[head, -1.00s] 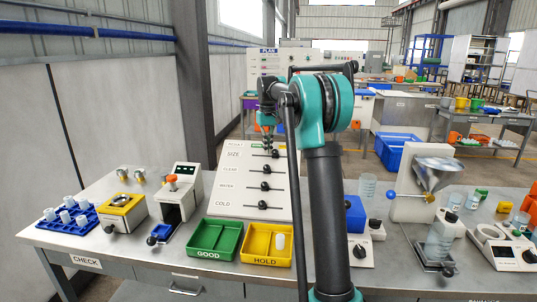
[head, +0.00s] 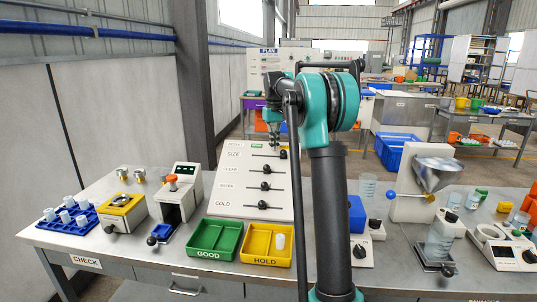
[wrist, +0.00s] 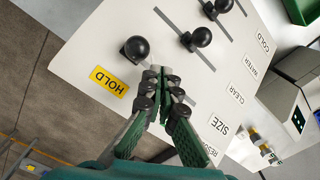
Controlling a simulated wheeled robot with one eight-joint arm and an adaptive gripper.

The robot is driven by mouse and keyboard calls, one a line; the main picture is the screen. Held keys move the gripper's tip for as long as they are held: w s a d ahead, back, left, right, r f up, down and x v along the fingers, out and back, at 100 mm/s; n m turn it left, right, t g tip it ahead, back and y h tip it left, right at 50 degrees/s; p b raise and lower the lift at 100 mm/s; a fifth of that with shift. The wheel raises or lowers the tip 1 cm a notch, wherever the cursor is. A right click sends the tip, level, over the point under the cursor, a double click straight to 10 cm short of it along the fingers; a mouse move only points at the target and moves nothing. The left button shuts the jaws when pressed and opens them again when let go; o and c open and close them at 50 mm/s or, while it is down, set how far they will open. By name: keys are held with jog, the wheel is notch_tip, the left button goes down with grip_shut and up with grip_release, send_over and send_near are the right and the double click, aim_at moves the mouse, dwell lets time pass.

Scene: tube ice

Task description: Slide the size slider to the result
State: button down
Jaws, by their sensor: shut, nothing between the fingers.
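The slider board (head: 232,180) stands tilted on the table with SIZE, CLEAR, WATER and COLD rows. The black SIZE knob (head: 283,154) is at the right end of its slot; it also shows in the wrist view (wrist: 136,49). My gripper (head: 275,148) is shut and empty, its tips low at the board beside the knob on its left, label side. In the wrist view the fingertips (wrist: 160,73) are close to the knob; I cannot tell whether they touch. They hide most of the SIZE slot. A yellow HOLD tag (wrist: 110,80) lies near the knob.
The CLEAR knob (head: 266,170), WATER knob (head: 265,185) and COLD knob (head: 262,205) sit mid-slot below. A green GOOD tray (head: 210,254) and a yellow HOLD tray (head: 266,259) stand in front. A blue tube rack (head: 67,228) is at left.

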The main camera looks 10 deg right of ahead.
jog(key=shift+w+a+r, duration=0.1)
jog(key=shift+a+r, duration=0.1)
jog(key=shift+r, duration=0.7)
jog(key=shift+a+r, duration=0.2)
jog(key=shift+r, duration=0.7)
